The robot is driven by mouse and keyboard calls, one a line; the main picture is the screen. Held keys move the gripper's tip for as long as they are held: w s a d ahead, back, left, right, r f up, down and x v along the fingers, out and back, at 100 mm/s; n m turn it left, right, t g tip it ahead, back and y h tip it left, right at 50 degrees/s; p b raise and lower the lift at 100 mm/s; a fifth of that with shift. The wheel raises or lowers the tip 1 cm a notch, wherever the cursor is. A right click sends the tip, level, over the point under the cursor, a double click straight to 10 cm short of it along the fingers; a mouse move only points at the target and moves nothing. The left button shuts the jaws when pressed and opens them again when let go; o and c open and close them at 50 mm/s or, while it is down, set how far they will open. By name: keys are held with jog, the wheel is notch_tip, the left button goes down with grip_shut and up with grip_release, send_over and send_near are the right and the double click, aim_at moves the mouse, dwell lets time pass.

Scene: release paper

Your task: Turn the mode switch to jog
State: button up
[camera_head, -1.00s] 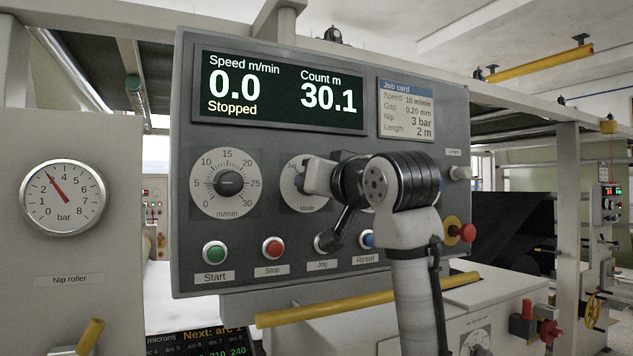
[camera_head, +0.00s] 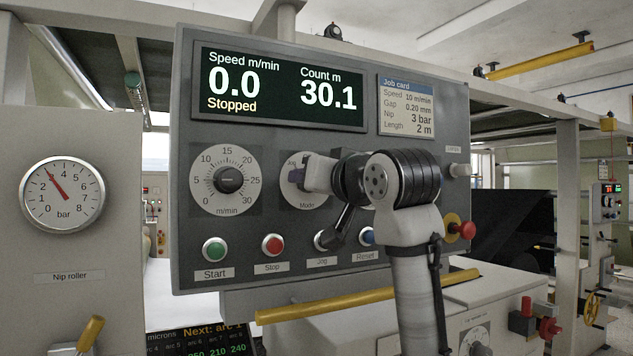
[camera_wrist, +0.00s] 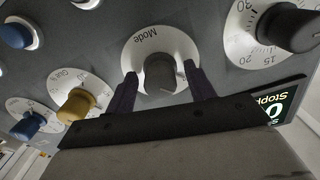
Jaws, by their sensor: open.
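The mode switch shows in the wrist view as a dark grey knob (camera_wrist: 160,76) on a round white dial marked Mode (camera_wrist: 160,40). My gripper (camera_wrist: 162,84) is open, with one dark finger on each side of the knob. I cannot tell whether the fingers touch it. In the head view, my gripper (camera_head: 306,176) is in front of the mode dial (camera_head: 294,196) and hides its knob and much of its markings. The word Jog shows at the dial's upper left. The pointer's direction cannot be read.
A speed dial (camera_head: 229,181) sits left of the mode dial. Start (camera_head: 214,250), Stop (camera_head: 272,246) and Reset (camera_head: 367,238) buttons lie below. A red mushroom button (camera_head: 466,230) sticks out at right. The wrist view shows a yellow gate knob (camera_wrist: 77,103) near the gripper. The display reads Stopped.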

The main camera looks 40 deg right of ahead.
jog(key=b+v, duration=0.4)
jog(key=v, duration=0.9)
jog(key=shift+s+a, duration=0.15)
jog(key=shift+s, duration=0.2)
